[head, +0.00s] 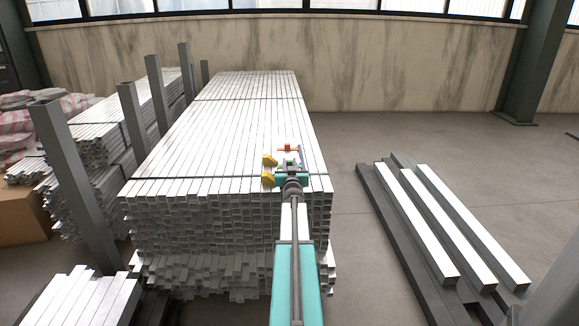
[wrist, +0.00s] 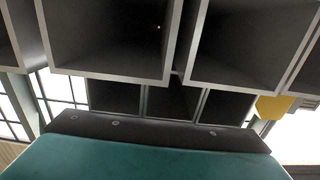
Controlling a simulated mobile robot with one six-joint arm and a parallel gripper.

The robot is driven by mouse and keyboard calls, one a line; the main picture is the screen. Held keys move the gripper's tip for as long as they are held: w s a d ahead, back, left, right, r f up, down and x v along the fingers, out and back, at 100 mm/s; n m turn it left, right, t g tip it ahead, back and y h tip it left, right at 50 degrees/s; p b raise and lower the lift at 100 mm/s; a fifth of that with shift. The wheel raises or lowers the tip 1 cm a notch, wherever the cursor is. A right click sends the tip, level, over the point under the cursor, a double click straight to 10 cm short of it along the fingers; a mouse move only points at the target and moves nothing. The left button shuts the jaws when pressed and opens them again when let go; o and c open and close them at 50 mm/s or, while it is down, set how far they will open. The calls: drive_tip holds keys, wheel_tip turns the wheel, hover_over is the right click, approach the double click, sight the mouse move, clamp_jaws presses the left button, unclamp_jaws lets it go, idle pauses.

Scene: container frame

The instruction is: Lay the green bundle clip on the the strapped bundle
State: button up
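The strapped bundle (head: 215,130) is a tall stack of pale square tubes with dark straps across its top, left of centre in the head view. My gripper (head: 290,168) is at its near right top edge, small and dark with teal parts. I cannot tell whether its fingers are open or shut. No green clip can be told apart from the teal parts of my gripper. In the wrist view, large hollow tube ends (wrist: 245,88) fill the top, and a teal body with a dark edge (wrist: 150,130) fills the bottom; fingertips do not show there.
Yellow pieces (head: 268,178) and an orange piece (head: 288,148) are close around my gripper; a yellow piece shows in the wrist view (wrist: 272,108). Grey posts (head: 75,175) stand left of the bundle. Low white-topped beams (head: 425,225) lie at right, with clear floor between.

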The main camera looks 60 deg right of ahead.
clamp_jaws()
drive_tip(key=shift+r, duration=0.15)
drive_tip(key=shift+r+p, duration=0.85)
drive_tip(key=shift+r, duration=0.5)
drive_tip(key=r+p+v, duration=0.2)
drive_tip(key=v, duration=1.4)
drive_tip(key=shift+p, duration=0.3)
